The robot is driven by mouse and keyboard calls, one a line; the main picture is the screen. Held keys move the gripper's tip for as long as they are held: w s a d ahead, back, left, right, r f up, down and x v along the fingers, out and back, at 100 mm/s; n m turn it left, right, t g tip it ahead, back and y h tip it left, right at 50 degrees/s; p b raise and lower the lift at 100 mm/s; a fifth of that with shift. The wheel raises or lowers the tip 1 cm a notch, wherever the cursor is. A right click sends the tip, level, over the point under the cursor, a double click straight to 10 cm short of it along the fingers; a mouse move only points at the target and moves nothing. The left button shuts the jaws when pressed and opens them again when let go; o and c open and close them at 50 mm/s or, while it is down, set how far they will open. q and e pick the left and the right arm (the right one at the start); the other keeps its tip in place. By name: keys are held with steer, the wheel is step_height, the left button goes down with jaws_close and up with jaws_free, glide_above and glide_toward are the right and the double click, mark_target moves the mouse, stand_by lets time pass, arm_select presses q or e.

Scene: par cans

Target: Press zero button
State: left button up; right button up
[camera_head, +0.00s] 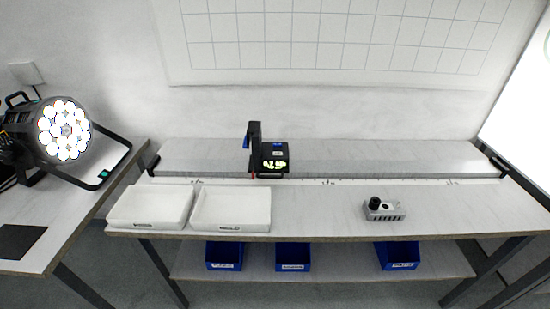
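A small black device (273,157) with a lit yellow-green display (275,165) stands on the rail at the back of the table, left of centre. A black upright post with a blue part is at its left side. The digits on the display are too small to read. A small grey box (384,210) with a black knob and a row of dark marks along its front sits on the table at right. I cannot tell which button is the zero button. Neither of my grippers shows in the head view.
Two white trays (230,226) sit side by side on the table's left part. A stage lamp (64,130) stands on the left side table. Blue bins (293,257) are on the lower shelf. The tabletop between trays and grey box is clear.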

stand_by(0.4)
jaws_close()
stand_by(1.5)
